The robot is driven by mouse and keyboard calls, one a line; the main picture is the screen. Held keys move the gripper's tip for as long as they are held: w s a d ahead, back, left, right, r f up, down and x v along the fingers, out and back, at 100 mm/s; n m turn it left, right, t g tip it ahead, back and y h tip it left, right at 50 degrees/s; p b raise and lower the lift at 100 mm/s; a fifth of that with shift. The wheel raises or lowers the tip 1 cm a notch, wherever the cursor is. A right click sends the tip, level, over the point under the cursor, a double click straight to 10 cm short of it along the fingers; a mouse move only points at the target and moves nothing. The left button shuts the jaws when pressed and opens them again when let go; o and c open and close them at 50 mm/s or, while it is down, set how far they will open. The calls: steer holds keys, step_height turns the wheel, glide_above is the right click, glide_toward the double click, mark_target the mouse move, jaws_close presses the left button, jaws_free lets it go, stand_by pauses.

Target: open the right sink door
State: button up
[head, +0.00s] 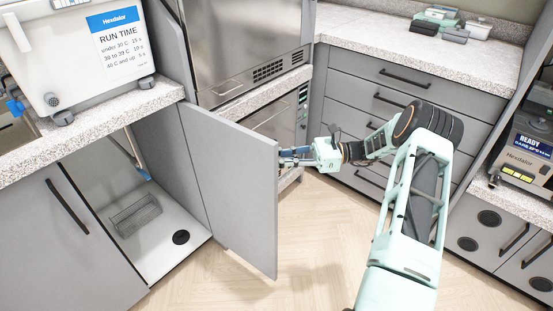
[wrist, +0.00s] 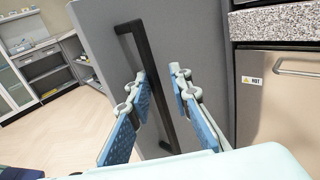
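The right sink door (head: 238,185) is a grey panel, standing swung open beside the lit sink cabinet (head: 150,235). Its outer face shows in the wrist view (wrist: 205,45). A black bar handle (wrist: 133,50) runs down that face. My gripper (wrist: 160,76) is open, with its two blue-padded fingers on either side of the handle and gaps to it. In the head view my gripper (head: 288,157) is at the door's free edge, its fingertips partly hidden behind the door. The handle is hidden there.
The left sink door (head: 40,240) is shut. A wire basket (head: 135,215) lies inside the cabinet. Grey drawers (head: 395,110) stand behind my arm, and a steel appliance (wrist: 275,95) stands right of the door. The wooden floor (head: 290,265) in front is clear.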

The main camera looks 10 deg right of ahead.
steer(key=shift+a, duration=0.1)
steer(key=s+d, duration=0.1)
steer(key=d, duration=1.1)
steer(key=shift+s, duration=0.2)
